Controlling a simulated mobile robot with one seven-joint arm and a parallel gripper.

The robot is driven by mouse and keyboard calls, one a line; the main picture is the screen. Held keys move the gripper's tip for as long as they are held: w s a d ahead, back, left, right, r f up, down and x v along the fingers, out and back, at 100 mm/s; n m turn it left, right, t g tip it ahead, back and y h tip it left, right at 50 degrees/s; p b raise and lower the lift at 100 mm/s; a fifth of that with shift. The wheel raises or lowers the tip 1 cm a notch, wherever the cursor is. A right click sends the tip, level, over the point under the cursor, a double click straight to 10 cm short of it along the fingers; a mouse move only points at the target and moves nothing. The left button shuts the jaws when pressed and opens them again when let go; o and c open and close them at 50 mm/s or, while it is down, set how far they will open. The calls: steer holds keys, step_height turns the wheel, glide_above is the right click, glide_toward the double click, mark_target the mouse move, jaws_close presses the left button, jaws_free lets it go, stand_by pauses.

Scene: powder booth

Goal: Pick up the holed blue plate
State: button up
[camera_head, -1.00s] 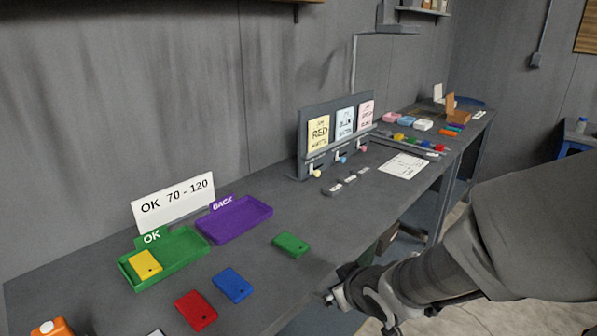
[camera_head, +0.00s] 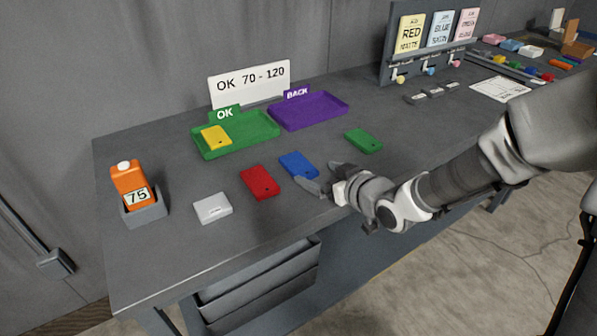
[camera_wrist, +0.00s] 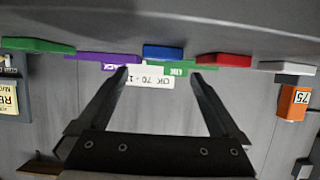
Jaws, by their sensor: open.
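The blue plate (camera_head: 298,165) with a small hole lies flat on the grey table, between the red plate and the green plate. It also shows edge-on near the top of the wrist view (camera_wrist: 163,53). My gripper (camera_head: 322,178) is at the front edge of the table, just right of and nearer than the blue plate. In the wrist view its two fingers (camera_wrist: 160,72) are spread apart with nothing between them. One finger tip lies close to the blue plate in the head view; I cannot tell whether they touch.
A red plate (camera_head: 261,182), a white plate (camera_head: 212,208) and a green plate (camera_head: 364,140) lie nearby. Behind are the green OK tray (camera_head: 255,140) with a yellow plate (camera_head: 215,137) and the purple BACK tray (camera_head: 330,112). An orange gauge reading 75 (camera_head: 130,187) stands at the left.

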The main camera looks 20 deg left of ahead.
mark_target(297, 162)
steer(key=b+x, duration=0.1)
steer(key=x, duration=0.7)
steer(key=shift+s+a+r+b, duration=0.1)
steer(key=shift+r+b, duration=0.1)
steer(key=shift+b, duration=0.15)
steer(key=c, duration=1.5)
steer(key=shift+c, duration=0.2)
steer(key=shift+r, duration=0.15)
